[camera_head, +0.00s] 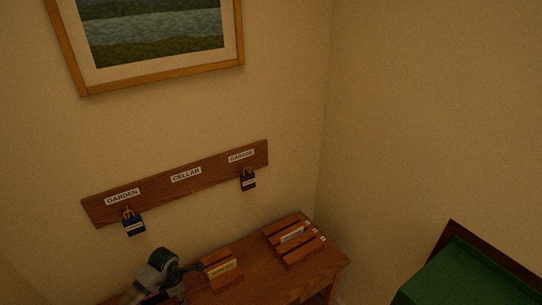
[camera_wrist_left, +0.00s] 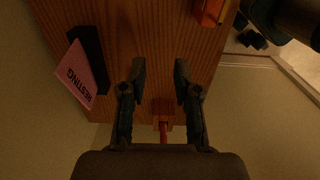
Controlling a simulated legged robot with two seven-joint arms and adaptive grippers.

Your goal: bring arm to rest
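My left gripper (camera_wrist_left: 160,72) is open, its two dark fingers apart over the wooden desk (camera_wrist_left: 130,25) in the left wrist view. No object is held between the fingertips. In the head view my left arm (camera_head: 160,272) is low at the bottom left, above the desk (camera_head: 312,281); its fingers are too small to read there. A pink card reading "RESTING" (camera_wrist_left: 80,75) stands in a dark holder left of the fingers. A small red-brown block (camera_wrist_left: 162,108) with a red stem shows between the finger bases. My right gripper cannot be made out.
A wall board (camera_head: 185,183) labelled GARDEN, CELLAR and GARAGE has blue tags under GARDEN (camera_head: 134,225) and GARAGE (camera_head: 248,180). A slotted wooden rack (camera_head: 293,240) and a wooden holder with a yellow label (camera_head: 223,270) stand on the desk. A green-topped piece (camera_head: 470,275) is at right.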

